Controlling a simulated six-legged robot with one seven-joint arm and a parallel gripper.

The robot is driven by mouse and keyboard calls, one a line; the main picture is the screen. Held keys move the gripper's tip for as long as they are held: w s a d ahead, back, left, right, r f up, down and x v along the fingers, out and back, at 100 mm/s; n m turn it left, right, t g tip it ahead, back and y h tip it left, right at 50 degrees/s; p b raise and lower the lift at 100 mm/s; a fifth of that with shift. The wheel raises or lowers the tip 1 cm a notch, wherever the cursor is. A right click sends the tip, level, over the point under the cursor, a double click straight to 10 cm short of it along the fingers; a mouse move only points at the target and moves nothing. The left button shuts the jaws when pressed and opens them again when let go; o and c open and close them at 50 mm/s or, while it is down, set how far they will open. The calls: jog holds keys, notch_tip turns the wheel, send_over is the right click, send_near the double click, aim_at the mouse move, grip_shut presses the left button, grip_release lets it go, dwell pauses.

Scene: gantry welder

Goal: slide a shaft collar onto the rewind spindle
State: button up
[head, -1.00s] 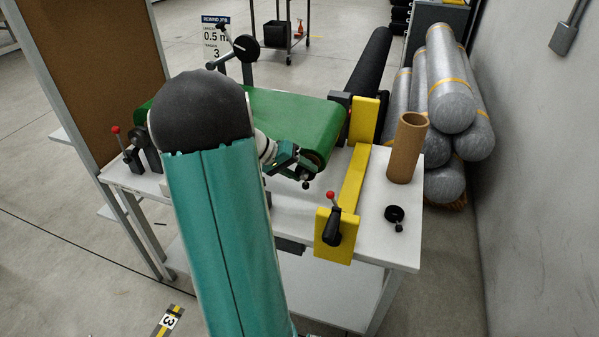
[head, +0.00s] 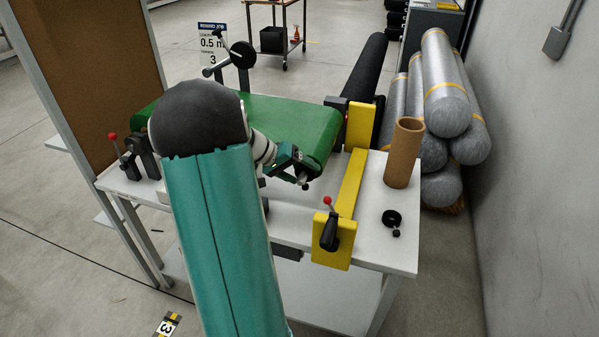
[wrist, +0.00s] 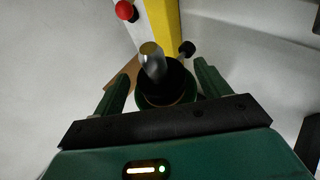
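My gripper (head: 298,170) is at the right end of the green web on the bench, behind the yellow bracket, partly hidden by my arm. In the wrist view its two green fingers (wrist: 162,88) stand on either side of a black shaft collar (wrist: 181,76) with a small black knob (wrist: 187,48), and appear closed on it. A metal rod with a brassy end face, which looks like the rewind spindle (wrist: 153,62), shows at the collar's bore. I cannot tell whether it is inside the bore or beyond it. Another black collar (head: 391,217) lies on the bench at right.
The yellow bracket (head: 350,185) with a red-knobbed lever (head: 329,228) stands close to my gripper. A brown cardboard core (head: 404,155) stands upright on the white bench (head: 376,250). A black roller (head: 365,75) and wrapped rolls (head: 443,85) lie behind.

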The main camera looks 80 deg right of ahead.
jog(key=v, duration=1.3)
jog(key=shift+w+r, duration=0.2)
jog(key=shift+w, duration=0.15)
jog(key=shift+a, duration=0.1)
